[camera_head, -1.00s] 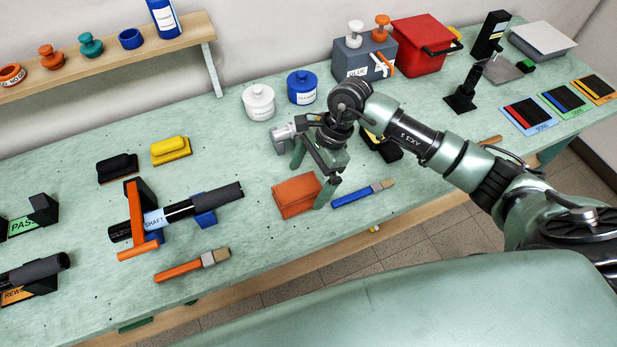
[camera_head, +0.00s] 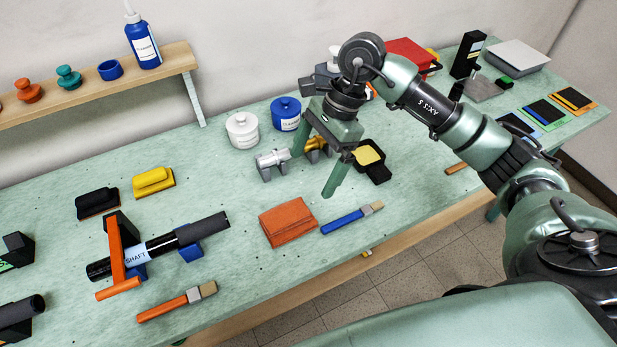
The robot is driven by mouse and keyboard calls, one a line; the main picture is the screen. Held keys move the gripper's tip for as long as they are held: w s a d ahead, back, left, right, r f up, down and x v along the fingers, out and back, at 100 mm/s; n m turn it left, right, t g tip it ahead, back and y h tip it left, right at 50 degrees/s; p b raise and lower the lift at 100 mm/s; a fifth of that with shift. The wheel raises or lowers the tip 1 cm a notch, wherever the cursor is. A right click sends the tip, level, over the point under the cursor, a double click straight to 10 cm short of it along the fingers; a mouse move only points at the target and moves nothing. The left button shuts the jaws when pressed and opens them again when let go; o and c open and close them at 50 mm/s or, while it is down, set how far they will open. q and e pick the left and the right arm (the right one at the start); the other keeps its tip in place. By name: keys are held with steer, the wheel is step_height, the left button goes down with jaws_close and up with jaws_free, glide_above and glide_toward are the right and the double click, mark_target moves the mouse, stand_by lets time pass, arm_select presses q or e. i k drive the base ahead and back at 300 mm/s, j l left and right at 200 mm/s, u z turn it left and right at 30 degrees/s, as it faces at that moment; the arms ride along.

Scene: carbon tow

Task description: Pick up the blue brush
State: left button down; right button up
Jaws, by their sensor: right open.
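The blue brush (camera_head: 345,220) lies flat on the green workbench (camera_head: 350,262), its blue handle toward the left and its pale bristle end toward the right. My right gripper (camera_head: 318,166) is open and empty. Its two green fingers are apart and point down, above and behind the brush in the picture; the nearer fingertip shows just above the brush handle, not touching it. The whole brush is visible. My left gripper is not in view.
A folded orange cloth (camera_head: 287,222) lies just left of the brush. A black box with a yellow pad (camera_head: 369,163) and silver metal parts (camera_head: 271,163) stand behind. An orange brush (camera_head: 177,302) and a black shaft on supports (camera_head: 160,247) lie farther left. The bench's front edge is near.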

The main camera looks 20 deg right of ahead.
mark_target(368, 210)
steer(key=z, duration=1.15)
